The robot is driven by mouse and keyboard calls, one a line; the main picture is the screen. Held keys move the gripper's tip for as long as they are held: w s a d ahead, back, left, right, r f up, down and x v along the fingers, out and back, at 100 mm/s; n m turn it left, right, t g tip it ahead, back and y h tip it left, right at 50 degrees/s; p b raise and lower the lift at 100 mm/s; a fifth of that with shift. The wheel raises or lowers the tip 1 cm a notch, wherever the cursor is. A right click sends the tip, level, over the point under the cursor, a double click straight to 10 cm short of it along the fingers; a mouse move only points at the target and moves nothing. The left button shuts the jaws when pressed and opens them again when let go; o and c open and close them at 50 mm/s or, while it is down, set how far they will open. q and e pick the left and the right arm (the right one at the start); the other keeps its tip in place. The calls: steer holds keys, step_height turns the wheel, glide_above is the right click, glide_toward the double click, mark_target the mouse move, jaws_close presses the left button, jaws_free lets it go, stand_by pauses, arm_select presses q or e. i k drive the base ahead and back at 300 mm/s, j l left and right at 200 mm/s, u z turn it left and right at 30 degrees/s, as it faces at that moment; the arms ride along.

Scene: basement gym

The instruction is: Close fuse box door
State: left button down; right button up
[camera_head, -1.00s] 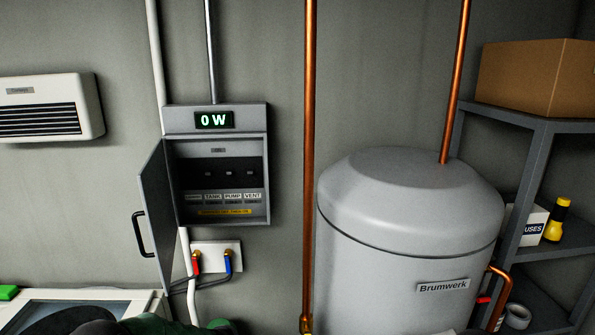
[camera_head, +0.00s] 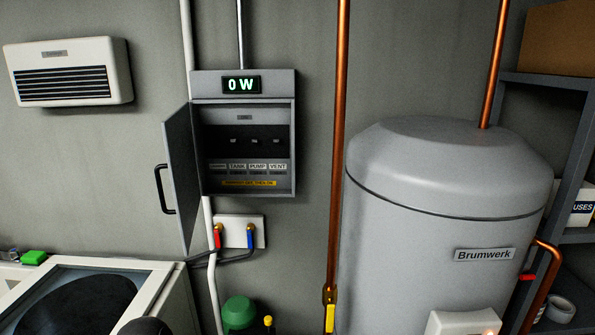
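The grey fuse box (camera_head: 243,88) is on the wall left of centre, with a lit "0 W" display at its top. Its door (camera_head: 182,170) is open, hinged at the box's left edge and swung outward. A black bar handle (camera_head: 164,190) is on the door's free left side. Inside the box, a row of small dark switches sits above labels such as TANK, PUMP and VENT, with a yellow strip below. Neither of my grippers can be made out in the view.
A white front-glass appliance (camera_head: 150,283) stands below the door. Hoses run from a wall valve plate (camera_head: 240,232) below the box. A copper pipe (camera_head: 338,150) and grey Brumwerk tank (camera_head: 440,175) stand to the right. A green container (camera_head: 238,314) is at the bottom.

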mark_target(177, 129)
steer(key=j+u, duration=0.15)
steer(key=j, duration=1.55)
